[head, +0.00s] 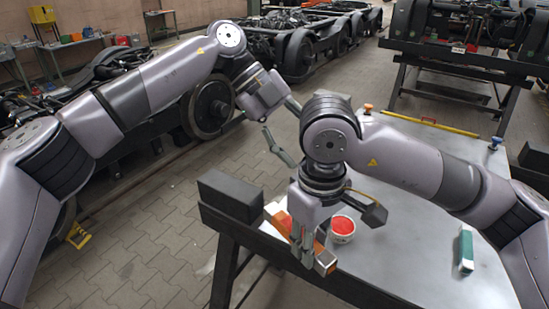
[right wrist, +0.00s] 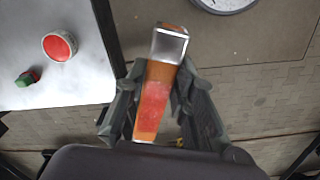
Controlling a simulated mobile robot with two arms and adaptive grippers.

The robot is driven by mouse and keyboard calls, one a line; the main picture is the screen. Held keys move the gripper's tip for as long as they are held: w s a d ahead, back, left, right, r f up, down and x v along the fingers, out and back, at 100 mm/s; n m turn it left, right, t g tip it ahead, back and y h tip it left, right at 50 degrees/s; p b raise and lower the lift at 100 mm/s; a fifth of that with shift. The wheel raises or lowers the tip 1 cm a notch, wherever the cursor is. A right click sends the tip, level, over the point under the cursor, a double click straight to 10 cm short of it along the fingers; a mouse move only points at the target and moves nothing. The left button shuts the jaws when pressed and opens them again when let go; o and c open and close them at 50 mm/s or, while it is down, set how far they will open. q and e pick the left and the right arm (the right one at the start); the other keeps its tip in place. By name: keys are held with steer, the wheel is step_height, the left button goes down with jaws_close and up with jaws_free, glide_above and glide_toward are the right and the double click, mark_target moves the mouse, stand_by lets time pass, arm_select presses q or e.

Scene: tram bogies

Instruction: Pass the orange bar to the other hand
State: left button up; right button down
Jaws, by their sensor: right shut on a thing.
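The orange bar (head: 319,249) has a reddish middle and a silver end. In the head view it sits in my right gripper (head: 312,248), near the table's left front edge, partly hidden by the fingers. In the right wrist view the bar (right wrist: 156,95) lies lengthwise between the two fingers of the right gripper (right wrist: 157,88), its silver end beyond the tips. My left gripper (head: 284,132) is farther back and to the left, above the floor. Its fingers are spread apart and empty, and it is clear of the bar.
Wheeled bogies (head: 300,50) stand behind. Paved floor (head: 150,240) is open at the left.

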mark_target(289, 218)
arm_select(q)
steer(key=s+a+n+y, duration=0.2)
steer(key=s+a+y, duration=0.3)
arm_select(e)
steer(key=shift+a, duration=0.1)
arm_select(q)
steer(key=shift+g, duration=0.4)
steer(key=x, duration=1.2)
steer(key=shift+w+d+f, duration=0.1)
steer(key=shift+w+d, duration=0.05)
steer(key=shift+d, duration=0.1)
jaws_close()
arm_select(e)
steer(key=shift+a, duration=0.1)
steer(key=c, duration=1.2)
jaws_free()
steer(key=shift+c, duration=0.2)
